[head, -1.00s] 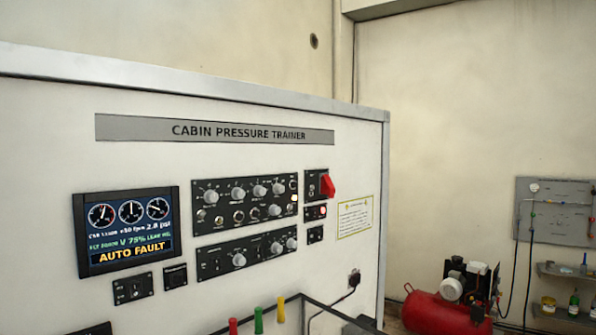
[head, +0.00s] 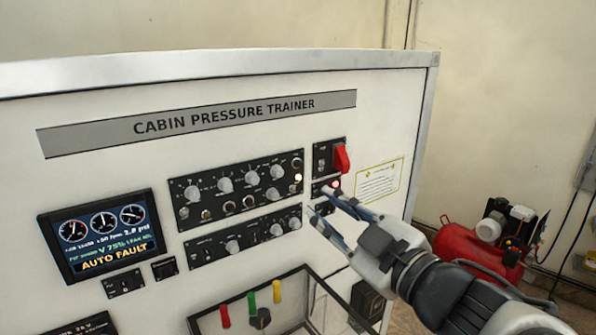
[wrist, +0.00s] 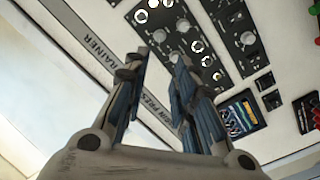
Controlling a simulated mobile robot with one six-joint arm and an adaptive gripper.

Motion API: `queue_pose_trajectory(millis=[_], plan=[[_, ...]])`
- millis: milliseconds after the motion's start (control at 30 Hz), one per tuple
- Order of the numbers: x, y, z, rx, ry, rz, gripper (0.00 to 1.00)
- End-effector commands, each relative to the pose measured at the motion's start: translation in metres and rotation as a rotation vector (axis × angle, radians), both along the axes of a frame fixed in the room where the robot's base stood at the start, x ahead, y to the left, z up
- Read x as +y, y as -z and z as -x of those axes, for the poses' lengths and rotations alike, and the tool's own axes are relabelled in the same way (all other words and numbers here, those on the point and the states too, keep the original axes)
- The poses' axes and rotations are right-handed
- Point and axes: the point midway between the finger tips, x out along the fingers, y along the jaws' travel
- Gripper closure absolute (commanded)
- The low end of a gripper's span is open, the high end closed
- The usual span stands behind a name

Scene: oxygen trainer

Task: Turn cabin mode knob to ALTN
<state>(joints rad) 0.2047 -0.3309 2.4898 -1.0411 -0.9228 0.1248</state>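The cabin pressure trainer panel (head: 380,90) carries two black knob panels. The upper panel (head: 208,175) has several grey knobs, and the lower panel (head: 255,240) has a left knob (head: 232,246) and two knobs at its right end (head: 276,230). The labels are too small to read, so I cannot tell which knob is cabin mode. The display (head: 100,232) reads AUTO FAULT. My gripper (head: 320,201) is open and empty in front of the panel, right of the knob panels. The wrist view shows its two fingers (wrist: 160,62) apart, with knobs beyond them to the right.
A red guarded switch (head: 341,159) and a small lit unit (head: 334,184) sit near my fingertips. An open-topped box (head: 310,268) with coloured handles projects below the panels. A red compressor (head: 460,246) stands on the floor at right.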

Motion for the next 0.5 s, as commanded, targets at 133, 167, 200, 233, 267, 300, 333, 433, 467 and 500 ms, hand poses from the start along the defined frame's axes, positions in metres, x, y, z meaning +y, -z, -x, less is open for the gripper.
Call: queue_pose_trajectory(millis=[133, 167, 200, 233, 267, 300, 333, 433, 467, 500], plan=[[0.019, 0.001, -0.028, 0.003, -0.006, -0.001, 0.75], [0.023, 0.002, -0.033, 0.004, -0.006, 0.000, 0.75], [0.028, 0.001, -0.041, 0.003, -0.006, -0.001, 0.75], [0.030, 0.001, -0.047, 0.003, -0.005, 0.000, 0.75], [0.034, 0.001, -0.052, 0.004, -0.005, 0.000, 0.75], [0.039, 0.001, -0.060, 0.003, -0.005, 0.000, 0.75], [0.042, 0.001, -0.066, 0.004, -0.004, -0.001, 0.75], [0.054, 0.001, -0.084, 0.003, -0.004, 0.001, 0.75], [0.056, 0.000, -0.089, 0.003, -0.002, -0.001, 0.75], [0.060, 0.000, -0.096, 0.002, -0.002, 0.000, 0.75]])
